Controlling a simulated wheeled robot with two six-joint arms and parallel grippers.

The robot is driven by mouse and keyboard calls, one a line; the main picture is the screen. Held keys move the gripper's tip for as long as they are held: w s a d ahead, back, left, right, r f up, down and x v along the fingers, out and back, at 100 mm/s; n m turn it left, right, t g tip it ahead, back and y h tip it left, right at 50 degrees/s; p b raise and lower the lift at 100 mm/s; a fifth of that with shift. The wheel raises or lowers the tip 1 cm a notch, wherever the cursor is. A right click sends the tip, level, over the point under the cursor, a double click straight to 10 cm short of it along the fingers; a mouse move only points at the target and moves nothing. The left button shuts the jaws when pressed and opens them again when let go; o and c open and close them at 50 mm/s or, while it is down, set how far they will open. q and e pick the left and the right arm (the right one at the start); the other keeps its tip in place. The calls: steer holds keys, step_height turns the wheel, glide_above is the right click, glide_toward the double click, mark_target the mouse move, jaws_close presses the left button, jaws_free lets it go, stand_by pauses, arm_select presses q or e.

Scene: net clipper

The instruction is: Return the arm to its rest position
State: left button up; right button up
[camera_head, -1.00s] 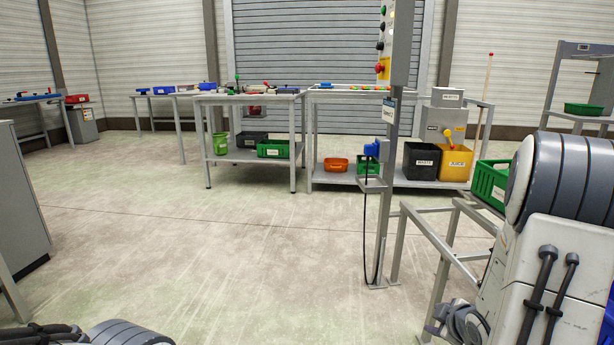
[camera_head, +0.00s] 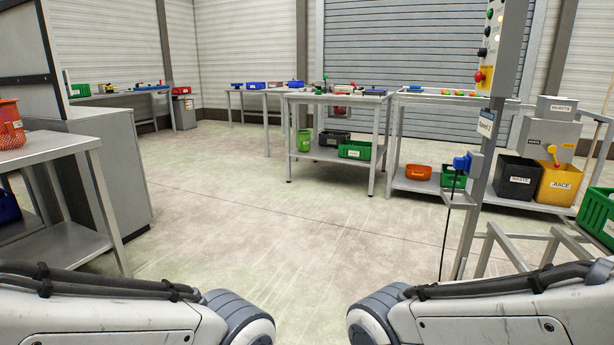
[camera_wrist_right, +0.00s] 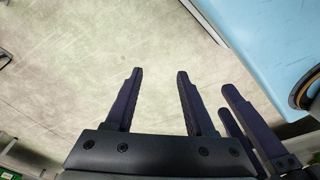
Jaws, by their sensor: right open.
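Both of my arms show in the head view. My left arm (camera_head: 100,315) comes in from the lower left and my right arm (camera_head: 480,310) from the lower right. Both lie low and folded, their rounded joints pointing to the middle with a gap between them. No gripper shows in the head view. In the right wrist view my right gripper (camera_wrist_right: 159,75) is open and empty, its two dark fingers apart above bare floor. More dark finger-like bars (camera_wrist_right: 240,115) stand to its right. They may be my left gripper, but their opening is unclear.
A grey table (camera_head: 50,150) stands close at the left. A post with buttons (camera_head: 490,120) and a metal frame (camera_head: 530,240) stand at the right. Work tables (camera_head: 335,98) with bins are farther back. The floor (camera_head: 270,225) ahead is clear.

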step_height(320, 180, up, 39)
steer(key=s+a+p, duration=0.1)
steer(key=s+p, duration=0.2)
steer(key=p, duration=3.5)
steer(key=shift+g, duration=0.4)
steer(key=shift+f, duration=0.15)
